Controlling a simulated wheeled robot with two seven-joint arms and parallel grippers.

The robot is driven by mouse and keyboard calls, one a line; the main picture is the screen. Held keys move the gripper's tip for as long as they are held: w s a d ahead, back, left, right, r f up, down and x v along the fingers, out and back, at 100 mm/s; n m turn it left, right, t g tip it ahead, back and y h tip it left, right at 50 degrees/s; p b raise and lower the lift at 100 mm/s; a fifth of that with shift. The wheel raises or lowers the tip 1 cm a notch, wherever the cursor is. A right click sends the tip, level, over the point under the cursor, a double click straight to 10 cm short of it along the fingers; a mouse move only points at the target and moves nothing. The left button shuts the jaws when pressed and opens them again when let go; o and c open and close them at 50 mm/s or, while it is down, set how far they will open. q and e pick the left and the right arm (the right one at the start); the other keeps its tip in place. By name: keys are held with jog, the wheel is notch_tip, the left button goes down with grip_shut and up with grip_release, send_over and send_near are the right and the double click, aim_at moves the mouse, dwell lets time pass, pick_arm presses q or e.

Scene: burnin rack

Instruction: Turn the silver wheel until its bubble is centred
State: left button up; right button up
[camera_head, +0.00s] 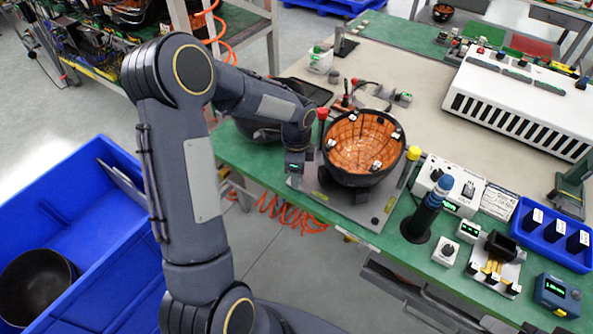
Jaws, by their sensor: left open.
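My left arm comes in from the left and its gripper (295,172) points down at the left edge of a grey base plate (345,207) on the green table. The gripper is open; its fingertips are small and partly hidden, and I see nothing held between them. I cannot make out a silver wheel or a bubble; the gripper and arm cover part of the plate's left side. A black bowl (352,168) with an orange, glossy inside stands on the plate, just right of the gripper. My right gripper is not in view.
A red knob (323,114) stands behind the gripper, and a yellow-topped post (415,153) stands right of the bowl. A dark blue upright tool (430,210), small boxes and a blue tray (556,232) crowd the right. A blue bin (95,200) is at lower left.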

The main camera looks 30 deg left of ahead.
pick_arm(q)
notch_tip(320, 180, up, 8)
jog(key=shift+f, duration=0.25)
dwell(0.5)
jog(key=shift+s+r, duration=0.2)
jog(key=shift+r, duration=0.15)
jog(key=s+d+r+n+t+h, duration=0.1)
jog(key=s+d+r+n+t, duration=0.1)
jog(key=s+n, duration=0.3)
jog(key=s+d+r+n+t+h, duration=0.1)
jog(key=s+d+r+n, duration=0.2)
jog(key=s, duration=0.7)
jog(key=s+d+r+n+t+h, duration=0.1)
jog(key=s+d+r+n+t, duration=0.1)
jog(key=s+n, duration=0.5)
jog(key=shift+s+d+r+t+h, duration=0.2)
jog(key=shift+s+d+t+h, duration=0.1)
jog(key=shift+s+h, duration=0.1)
jog(key=shift+f, duration=0.1)
